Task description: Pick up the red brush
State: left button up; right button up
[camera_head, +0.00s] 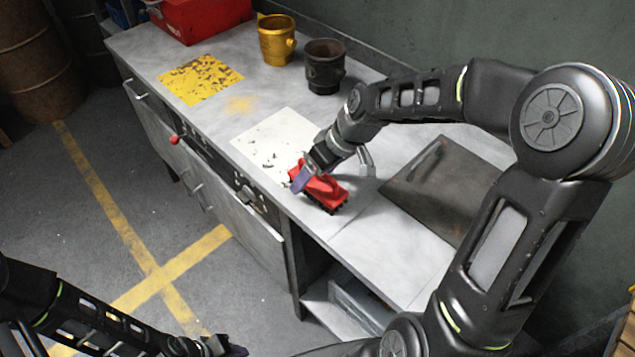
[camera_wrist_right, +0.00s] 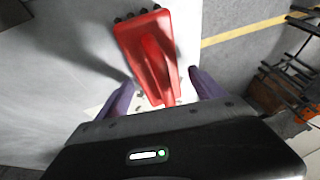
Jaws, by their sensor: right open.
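The red brush (camera_head: 325,190) lies bristles down on the grey workbench, near its front edge, beside the white worn patch. In the right wrist view the brush (camera_wrist_right: 148,50) has its narrow end between the fingers. My right gripper (camera_head: 332,178) is at the brush from above, open, with one purple fingertip in front of it. The right wrist view shows both purple fingers of the gripper (camera_wrist_right: 160,96) apart, one on each side of the brush, with gaps visible. My left gripper (camera_head: 222,349) is at the bottom edge, away from the bench, and its jaws are not clear.
The workbench (camera_head: 365,215) also holds a dark flat plate (camera_head: 442,188), a black mug (camera_head: 325,66), a gold mug (camera_head: 277,40) and a red box (camera_head: 205,15). A white patch (camera_head: 275,140) and yellow patch (camera_head: 200,80) are clear. A red-knobbed lever (camera_head: 174,140) sticks out in front.

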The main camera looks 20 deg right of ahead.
dwell(0.5)
jog(key=c, duration=1.7)
